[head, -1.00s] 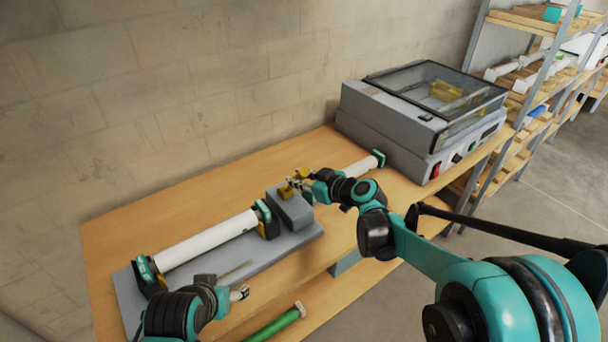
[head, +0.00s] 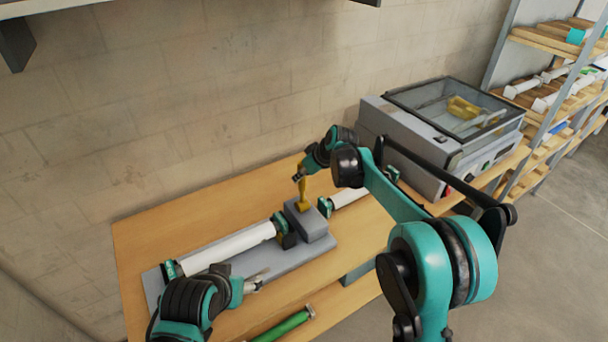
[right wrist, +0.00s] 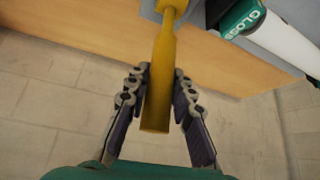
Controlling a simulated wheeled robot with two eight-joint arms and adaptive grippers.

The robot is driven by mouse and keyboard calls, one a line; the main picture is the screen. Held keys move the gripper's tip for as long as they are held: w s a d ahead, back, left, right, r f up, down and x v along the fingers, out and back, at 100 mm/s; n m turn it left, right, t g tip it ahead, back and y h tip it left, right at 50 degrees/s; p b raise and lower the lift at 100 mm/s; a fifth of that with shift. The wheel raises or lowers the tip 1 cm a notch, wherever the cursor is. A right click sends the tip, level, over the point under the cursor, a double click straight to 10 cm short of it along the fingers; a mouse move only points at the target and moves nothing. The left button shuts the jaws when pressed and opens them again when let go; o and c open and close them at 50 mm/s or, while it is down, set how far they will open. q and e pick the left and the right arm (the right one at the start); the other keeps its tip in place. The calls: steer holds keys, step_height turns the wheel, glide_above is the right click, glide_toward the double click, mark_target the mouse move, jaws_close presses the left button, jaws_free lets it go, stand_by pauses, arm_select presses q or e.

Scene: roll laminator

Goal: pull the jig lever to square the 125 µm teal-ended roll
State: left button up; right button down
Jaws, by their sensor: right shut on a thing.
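The jig is a grey base plate (head: 318,252) with a grey block (head: 309,222) and a yellow lever (head: 304,196) standing nearly upright on the block. My right gripper (head: 299,177) is shut on the lever's upper end. In the right wrist view, the lever handle (right wrist: 158,95) lies between the fingers of that gripper (right wrist: 160,78). A white roll (head: 228,243) with teal ends lies along the plate, its right end (head: 284,230) beside the block. Its thickness label is not readable here. My left gripper (head: 258,279) is open and empty in front of the roll.
The grey laminator (head: 430,140) stands at the table's right back. A green roll (head: 283,324) lies below the table's front edge. A shelf rack (head: 545,90) stands far right.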

stand_by(0.3)
steer(key=c, duration=1.3)
jaws_free()
steer(key=shift+w, duration=0.1)
steer(key=shift+a, duration=0.1)
steer(key=v, duration=1.2)
steer(key=shift+w, duration=0.1)
steer(key=s+d+f+m+t+h+b, duration=0.1)
steer(key=s+d+f+m+b, duration=0.2)
steer(key=s+d, duration=0.45)
steer(key=s+d+f+m+h+b, duration=0.2)
steer(key=s+d+f+b, duration=0.2)
steer(key=s, duration=0.7)
steer(key=s+d+f+m+h+b, duration=0.1)
steer(key=s+d+f+m+b, duration=0.1)
steer(key=s+d+f, duration=0.2)
steer(key=s+d+f+m+t+h+b, duration=0.1)
steer(key=s+d+f+m+b, duration=0.1)
steer(key=s+f, duration=0.7)
steer(key=shift+s+d, duration=0.65)
steer(key=shift+d, duration=0.25)
